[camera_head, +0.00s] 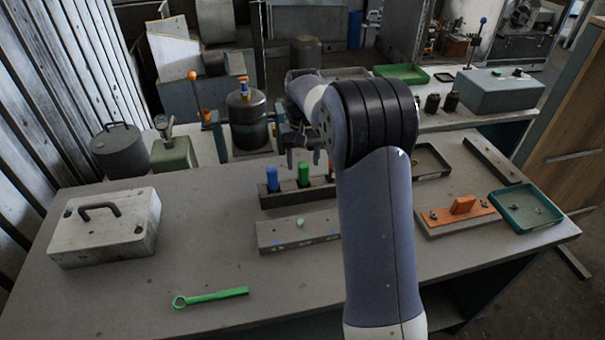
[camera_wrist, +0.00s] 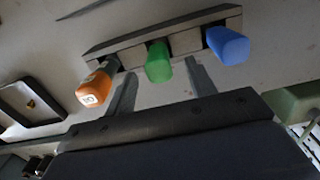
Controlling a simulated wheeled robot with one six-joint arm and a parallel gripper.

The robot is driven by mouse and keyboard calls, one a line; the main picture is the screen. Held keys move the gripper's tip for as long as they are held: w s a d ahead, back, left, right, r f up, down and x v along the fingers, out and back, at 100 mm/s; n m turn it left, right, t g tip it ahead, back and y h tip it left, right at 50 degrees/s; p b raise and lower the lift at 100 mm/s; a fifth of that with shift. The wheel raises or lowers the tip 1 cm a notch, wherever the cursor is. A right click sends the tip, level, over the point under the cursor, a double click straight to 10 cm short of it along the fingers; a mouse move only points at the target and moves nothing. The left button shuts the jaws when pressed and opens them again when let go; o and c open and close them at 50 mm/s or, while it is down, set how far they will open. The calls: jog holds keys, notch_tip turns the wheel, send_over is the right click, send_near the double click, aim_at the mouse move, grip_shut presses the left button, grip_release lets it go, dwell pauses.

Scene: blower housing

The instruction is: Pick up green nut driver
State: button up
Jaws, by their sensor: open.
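The green nut driver (camera_head: 304,174) stands upright in a dark rack (camera_head: 272,201) on the table, with only its green handle showing. In the wrist view the green handle (camera_wrist: 158,62) lies between a blue handle (camera_wrist: 228,45) and an orange handle (camera_wrist: 97,85) in the same rack. My gripper (camera_head: 303,157) is above the green handle in the head view. In the wrist view its two fingers (camera_wrist: 161,72) are spread, one toward each side of the green handle. It is open and holds nothing. Whether a finger touches the handle cannot be told.
A grey block (camera_head: 298,231) lies in front of the rack. A green wrench (camera_head: 212,297) and a grey case (camera_head: 105,228) are on the left. An orange part on a board (camera_head: 458,215) and a green tray (camera_head: 526,208) are on the right. The front left of the table is mostly clear.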

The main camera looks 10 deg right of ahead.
aim_at(304, 175)
jog(key=shift+s+f+p, duration=0.1)
jog(key=shift+f+p, duration=0.55)
jog(key=shift+f, duration=2.25)
grip_shut()
